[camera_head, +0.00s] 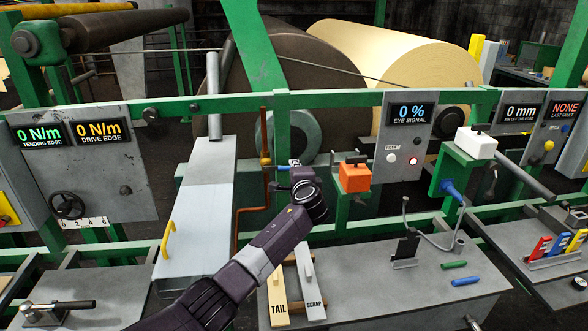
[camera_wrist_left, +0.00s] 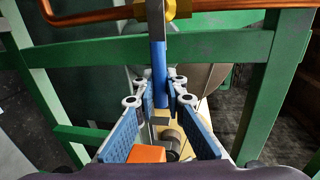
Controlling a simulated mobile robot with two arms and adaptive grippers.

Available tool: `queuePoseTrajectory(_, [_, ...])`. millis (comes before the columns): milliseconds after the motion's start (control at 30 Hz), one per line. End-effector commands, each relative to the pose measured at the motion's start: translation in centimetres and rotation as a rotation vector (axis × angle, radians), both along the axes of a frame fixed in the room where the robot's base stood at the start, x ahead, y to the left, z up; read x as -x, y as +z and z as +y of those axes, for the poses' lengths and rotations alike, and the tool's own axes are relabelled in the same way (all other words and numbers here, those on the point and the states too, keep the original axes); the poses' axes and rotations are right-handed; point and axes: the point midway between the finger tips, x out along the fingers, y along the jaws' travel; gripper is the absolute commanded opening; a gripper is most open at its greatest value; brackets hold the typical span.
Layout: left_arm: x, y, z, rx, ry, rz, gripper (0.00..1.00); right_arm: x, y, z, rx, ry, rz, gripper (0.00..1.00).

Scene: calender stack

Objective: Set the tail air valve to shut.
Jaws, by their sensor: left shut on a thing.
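A brass valve (camera_head: 265,160) sits on a copper pipe (camera_head: 264,130) left of the middle in the head view. Its blue lever (camera_head: 283,167) sticks out to the right, crosswise to the pipe. In the left wrist view the brass body (camera_wrist_left: 178,8) is at the top and the blue lever (camera_wrist_left: 159,65) runs down between my fingers. My left gripper (camera_head: 293,166) is shut on the lever's outer end; its blue-padded fingers (camera_wrist_left: 163,98) stand either side of it. The lever's tip is partly hidden by the fingers. No valve label is readable.
An orange box (camera_head: 354,178) stands close right of my left gripper. A green frame rail (camera_head: 340,104) crosses behind and above it. A grey cover with a yellow handle (camera_head: 168,238) is at left. TAIL (camera_head: 278,305) and SCRAP (camera_head: 312,300) boards lie on the bench below.

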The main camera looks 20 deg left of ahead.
Motion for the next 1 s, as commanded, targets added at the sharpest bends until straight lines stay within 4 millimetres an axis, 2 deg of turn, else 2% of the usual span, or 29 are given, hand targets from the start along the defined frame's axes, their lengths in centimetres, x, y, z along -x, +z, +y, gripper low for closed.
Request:
queuePoseTrajectory(67, [0.1,-0.3,0.0,-0.002,0.001,0.006,0.00,0.0,0.0,0.0,0.000,0.000,0.000,0.40])
queuePoseTrajectory(100, [0.1,-0.3,0.0,-0.002,0.001,0.007,0.14,0.0,0.0,0.0,0.000,0.000,0.000,0.40])
queuePoseTrajectory(233, [0.1,-0.3,0.0,-0.001,0.001,0.005,0.28,0.0,0.0,0.0,0.000,0.000,0.000,0.40])
queuePoseTrajectory(667, [0.4,0.0,-0.3,0.000,0.000,0.001,0.29,0.2,0.0,-0.4,0.005,0.002,0.002,0.40])
queuePoseTrajectory(1000, [3.9,0.7,-2.5,0.001,-0.002,0.002,0.29,0.1,0.0,-0.2,0.002,0.001,0.002,0.40])
